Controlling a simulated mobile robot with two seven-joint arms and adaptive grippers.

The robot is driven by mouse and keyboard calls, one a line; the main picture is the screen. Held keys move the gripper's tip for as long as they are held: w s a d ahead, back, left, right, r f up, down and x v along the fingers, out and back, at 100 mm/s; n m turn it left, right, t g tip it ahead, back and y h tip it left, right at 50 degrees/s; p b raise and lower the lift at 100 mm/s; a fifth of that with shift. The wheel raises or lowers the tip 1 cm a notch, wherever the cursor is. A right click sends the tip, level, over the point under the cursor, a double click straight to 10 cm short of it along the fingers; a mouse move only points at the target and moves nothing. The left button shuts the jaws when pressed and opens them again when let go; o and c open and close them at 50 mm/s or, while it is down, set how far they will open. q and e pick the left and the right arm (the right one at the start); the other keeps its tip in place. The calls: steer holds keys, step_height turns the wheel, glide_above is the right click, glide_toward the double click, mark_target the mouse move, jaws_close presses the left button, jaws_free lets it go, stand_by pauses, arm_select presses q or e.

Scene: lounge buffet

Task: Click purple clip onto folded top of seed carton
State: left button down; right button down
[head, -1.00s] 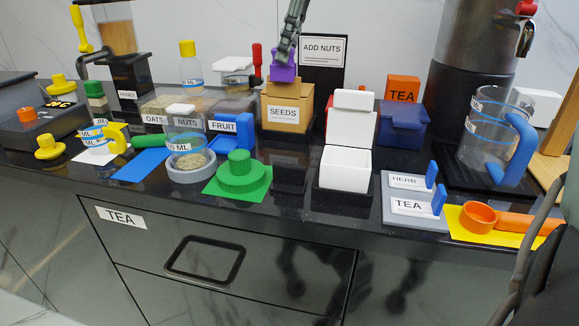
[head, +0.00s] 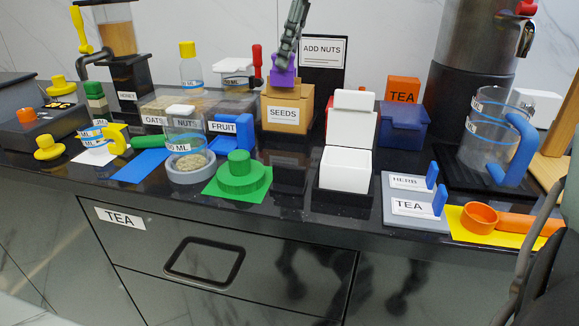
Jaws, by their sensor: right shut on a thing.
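The seed carton (head: 287,97) is a tan box with a SEEDS label, standing upright on a dark base on the counter at the back middle. The purple clip (head: 283,72) is at the carton's top, over the folded part, and hides most of it. I cannot tell whether the clip's jaws grip the fold. My right gripper (head: 287,54) comes down from the top edge and is shut on the purple clip. My left gripper is not in view.
A red-handled container (head: 238,71) stands left of the carton. The ADD NUTS sign (head: 324,52) stands close behind right. A white box (head: 349,118) stands in front right, and a green round piece (head: 239,172) in front left.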

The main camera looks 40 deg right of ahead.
steer(key=shift+f+b, duration=0.35)
steer(key=shift+f, duration=0.45)
steer(key=c, duration=1.2)
jaws_free()
steer(key=c, duration=0.3)
steer(key=shift+r, duration=0.15)
steer(key=shift+r+p, duration=1.1)
steer(key=shift+r, duration=2.3)
